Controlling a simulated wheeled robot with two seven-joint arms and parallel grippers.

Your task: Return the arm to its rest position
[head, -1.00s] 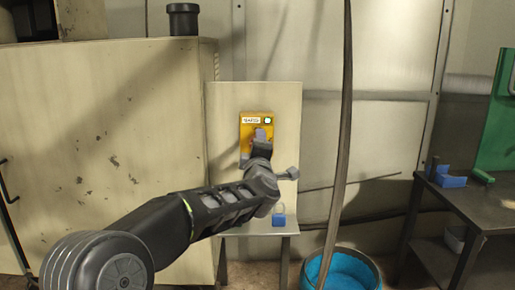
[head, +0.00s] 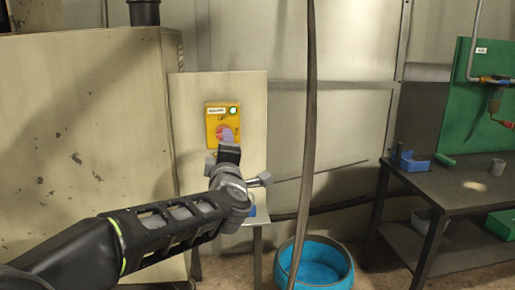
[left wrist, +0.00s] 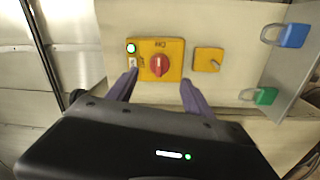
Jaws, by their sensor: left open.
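My left arm comes in from the lower left in the head view. Its gripper (head: 229,142) is in front of the yellow switch box (head: 215,110), and its fingers overlap the red knob in that view. In the left wrist view the gripper (left wrist: 158,88) is open and empty, its two purple-grey fingers standing apart. The switch box (left wrist: 173,70) with its red rotary knob (left wrist: 159,65) lies beyond and between the fingertips, apart from them as far as I can see. A green light (left wrist: 131,48) is lit on the box. My right gripper is not in view.
A blue padlock (left wrist: 292,36), a green padlock (left wrist: 265,96) and a small yellow plate (left wrist: 208,60) are near the box. A hanging cable (head: 308,120) and a blue tub (head: 322,265) stand to the right. A dark table (head: 455,200) is further right; a large cabinet (head: 90,130) is at left.

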